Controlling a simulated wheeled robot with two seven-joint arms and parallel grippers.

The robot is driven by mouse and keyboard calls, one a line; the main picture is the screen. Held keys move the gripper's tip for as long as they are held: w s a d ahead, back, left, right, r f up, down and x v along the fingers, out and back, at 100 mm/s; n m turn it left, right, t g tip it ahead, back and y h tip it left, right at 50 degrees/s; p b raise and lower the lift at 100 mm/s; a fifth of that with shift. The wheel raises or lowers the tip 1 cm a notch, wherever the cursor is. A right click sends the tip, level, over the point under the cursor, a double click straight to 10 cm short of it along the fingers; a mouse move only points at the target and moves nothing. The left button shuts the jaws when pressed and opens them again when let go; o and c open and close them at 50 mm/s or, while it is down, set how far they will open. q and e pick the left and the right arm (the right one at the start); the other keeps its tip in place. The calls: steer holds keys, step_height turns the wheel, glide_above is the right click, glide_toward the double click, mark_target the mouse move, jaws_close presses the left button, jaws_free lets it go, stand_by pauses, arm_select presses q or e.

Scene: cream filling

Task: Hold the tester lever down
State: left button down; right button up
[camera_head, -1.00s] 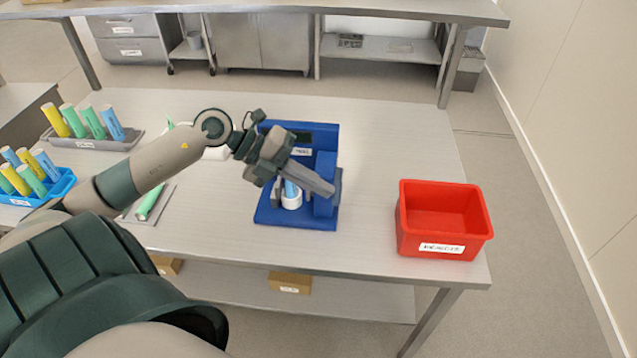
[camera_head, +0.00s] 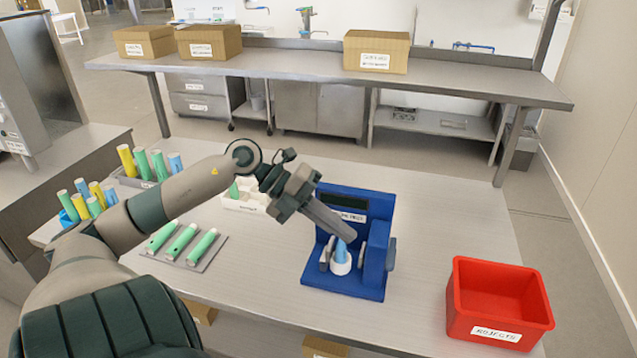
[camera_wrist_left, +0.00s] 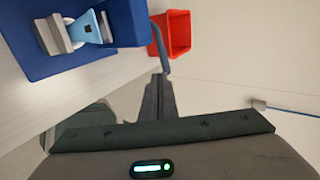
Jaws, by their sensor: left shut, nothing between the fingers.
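The blue tester (camera_head: 350,202) stands on the table in the head view. A grey lever part (camera_head: 391,254) shows at the tester's right side. My left gripper (camera_head: 352,237) is shut and empty, with its tips in front of the tester. In the left wrist view, the gripper (camera_wrist_left: 159,78) is close to the end of a blue-grey bar (camera_wrist_left: 158,48) beside the tester (camera_wrist_left: 70,60), which looks like the lever. I cannot tell whether they touch. My right gripper is not in view.
A red bin (camera_head: 498,303) stands right of the tester. A grey mat (camera_head: 207,263) with green tubes lies to the left, with a white tray (camera_head: 240,206) behind it. Racks of coloured tubes stand at the far left. A shelf table (camera_head: 290,68) with cartons is behind.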

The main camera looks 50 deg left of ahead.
arm_select(q)
steer(key=b+v, duration=0.1)
steer(key=v, duration=0.4)
steer(key=shift+s+a+r, duration=0.15)
steer(key=shift+s+a, duration=0.05)
steer(key=shift+s, duration=0.05)
stand_by(0.4)
